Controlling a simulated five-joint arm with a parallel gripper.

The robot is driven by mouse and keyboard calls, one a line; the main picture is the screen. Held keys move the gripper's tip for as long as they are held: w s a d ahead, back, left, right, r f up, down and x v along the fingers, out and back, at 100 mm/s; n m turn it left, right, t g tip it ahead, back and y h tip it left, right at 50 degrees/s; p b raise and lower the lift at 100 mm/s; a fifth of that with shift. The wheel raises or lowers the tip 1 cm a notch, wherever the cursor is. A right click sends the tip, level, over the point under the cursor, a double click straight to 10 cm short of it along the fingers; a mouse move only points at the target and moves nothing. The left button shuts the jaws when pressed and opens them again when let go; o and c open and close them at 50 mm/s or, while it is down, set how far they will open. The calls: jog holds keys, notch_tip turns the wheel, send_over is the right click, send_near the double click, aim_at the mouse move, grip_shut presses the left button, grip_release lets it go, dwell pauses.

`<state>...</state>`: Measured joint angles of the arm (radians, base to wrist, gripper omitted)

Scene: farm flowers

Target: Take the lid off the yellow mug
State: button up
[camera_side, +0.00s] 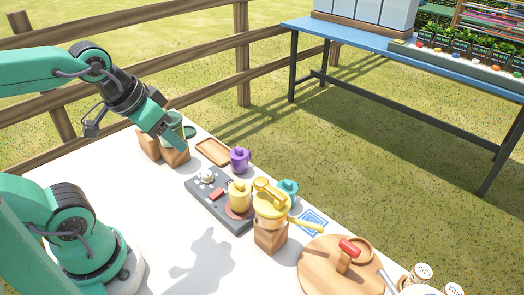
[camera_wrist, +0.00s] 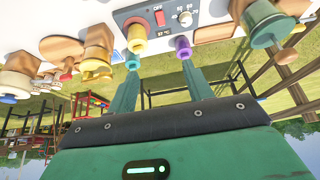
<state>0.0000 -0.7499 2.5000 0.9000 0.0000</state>
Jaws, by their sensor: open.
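The yellow mug (camera_side: 240,199) stands upright on the round burner of a grey stove. A small yellow lid with a knob (camera_side: 240,184) appears to cover it, though the seam is too small to make out. The mug also shows in the wrist view (camera_wrist: 137,37), upside down near the top. My gripper (camera_side: 178,147) is in the air by the green pot at the back left, well apart from the yellow mug. In the wrist view its two teal fingers (camera_wrist: 160,75) are spread with nothing held between them.
The grey stove (camera_side: 205,198) has a red switch and a white knob. A purple mug (camera_side: 240,161) and a teal mug (camera_side: 288,188) stand nearby. The table's front middle is clear.

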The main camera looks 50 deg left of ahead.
jog(key=g, duration=0.6)
send_over(239, 182)
jog(key=shift+n, duration=0.3)
jog(key=shift+f, duration=3.55)
jog(key=shift+a+f, duration=0.1)
jog(key=shift+f, duration=1.2)
jog(key=shift+f, duration=0.1)
jog(key=shift+f, duration=2.5)
